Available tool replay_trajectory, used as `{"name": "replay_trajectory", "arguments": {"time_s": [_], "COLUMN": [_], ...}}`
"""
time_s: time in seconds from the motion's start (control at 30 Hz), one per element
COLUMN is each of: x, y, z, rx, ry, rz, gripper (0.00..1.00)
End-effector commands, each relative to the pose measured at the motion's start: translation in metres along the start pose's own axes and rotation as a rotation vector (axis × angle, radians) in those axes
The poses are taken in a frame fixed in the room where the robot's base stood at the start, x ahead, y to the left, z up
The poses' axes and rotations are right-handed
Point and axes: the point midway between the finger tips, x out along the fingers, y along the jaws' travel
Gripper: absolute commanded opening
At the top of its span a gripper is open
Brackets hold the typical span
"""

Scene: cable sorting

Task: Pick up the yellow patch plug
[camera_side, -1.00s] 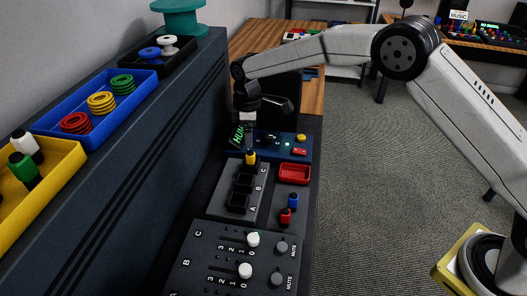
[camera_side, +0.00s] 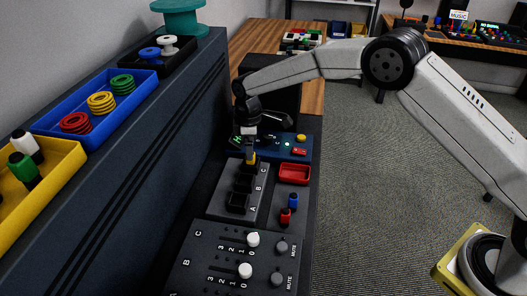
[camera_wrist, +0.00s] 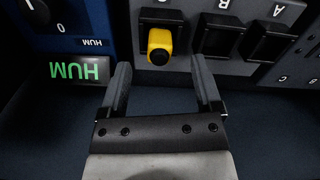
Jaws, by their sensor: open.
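The yellow patch plug (camera_side: 251,158) stands in the socket nearest the letter C on the grey patch panel (camera_side: 226,206). In the wrist view the yellow plug (camera_wrist: 160,46) sits just beyond the fingertips, roughly midway between them. My gripper (camera_wrist: 160,68) is open and empty, with one finger on each side of the plug's line. In the side view my gripper (camera_side: 249,151) hangs right above the plug and partly hides it. Whether a finger touches the plug I cannot tell.
Two empty black sockets (camera_side: 237,203) line the panel. Red and blue plugs (camera_side: 289,208) stand to the right, below a red tray (camera_side: 294,174). A blue box (camera_side: 295,142) with a HUM display lies behind. A fader panel (camera_side: 215,262) is in front.

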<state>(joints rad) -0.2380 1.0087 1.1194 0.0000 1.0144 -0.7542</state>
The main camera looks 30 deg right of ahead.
Motion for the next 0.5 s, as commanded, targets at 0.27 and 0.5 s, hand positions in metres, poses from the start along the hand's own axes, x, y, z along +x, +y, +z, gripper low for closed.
{"name": "replay_trajectory", "arguments": {"time_s": [0.27, 0.5], "x": [0.031, 0.035], "y": [0.000, 0.001], "z": [0.001, 0.001], "rx": [0.000, 0.000], "ry": [0.000, 0.001], "rz": [0.000, 0.001], "gripper": [0.82, 0.82]}}
